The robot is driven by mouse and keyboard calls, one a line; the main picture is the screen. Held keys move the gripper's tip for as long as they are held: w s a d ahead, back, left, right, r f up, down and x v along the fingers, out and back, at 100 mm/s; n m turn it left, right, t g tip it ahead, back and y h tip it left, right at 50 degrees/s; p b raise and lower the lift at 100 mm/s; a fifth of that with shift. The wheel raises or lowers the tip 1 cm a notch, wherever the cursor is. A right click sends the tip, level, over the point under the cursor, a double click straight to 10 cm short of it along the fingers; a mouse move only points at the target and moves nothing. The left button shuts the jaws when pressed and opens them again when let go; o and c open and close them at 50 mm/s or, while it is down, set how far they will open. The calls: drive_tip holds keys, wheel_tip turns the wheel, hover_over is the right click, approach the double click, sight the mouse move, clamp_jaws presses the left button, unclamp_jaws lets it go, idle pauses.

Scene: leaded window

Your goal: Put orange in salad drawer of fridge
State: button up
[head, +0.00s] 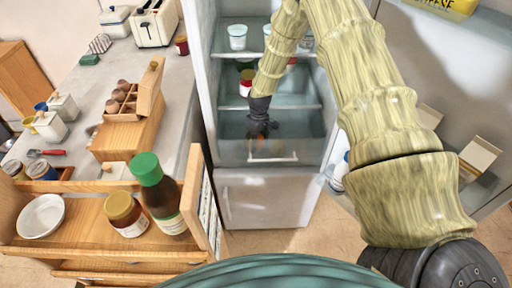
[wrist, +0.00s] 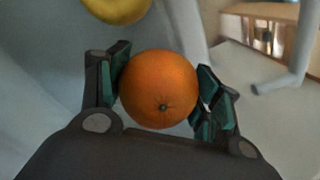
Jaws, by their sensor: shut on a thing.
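My gripper (head: 262,126) is shut on the orange (wrist: 159,88), with a finger on each side of it in the wrist view. In the head view my gripper points down at the salad drawer, low in the open fridge, and only a speck of orange shows below the fingers. The salad drawer (head: 232,152) has a clear front with a pale bar handle (head: 272,159). The handle also shows at the right of the wrist view (wrist: 285,84). A yellow fruit (wrist: 117,8) lies beyond the orange. Whether the orange touches the drawer's bottom cannot be told.
Fridge shelves above hold cups (head: 237,37) and a red-and-white jar (head: 246,82). The open fridge door (head: 400,75) stands at the right. A pulled-out wooden drawer (head: 85,218) with a green-capped bottle (head: 158,195) and jars is at the left, below the counter (head: 185,95).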

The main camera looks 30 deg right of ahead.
drive_tip(key=shift+f+p, duration=0.35)
drive_tip(key=shift+f, duration=1.3)
drive_tip(key=shift+f, duration=0.1)
drive_tip(key=o, duration=1.1)
drive_tip(key=shift+r, duration=0.2)
drive_tip(key=shift+w+d+r+b, duration=0.15)
drive_tip(key=shift+r+b, duration=0.35)
drive_tip(key=shift+r, duration=1.35)
drive_tip(key=shift+d+r+b, duration=0.15)
drive_tip(key=shift+r+b, duration=0.35)
drive_tip(key=shift+r, duration=1.3)
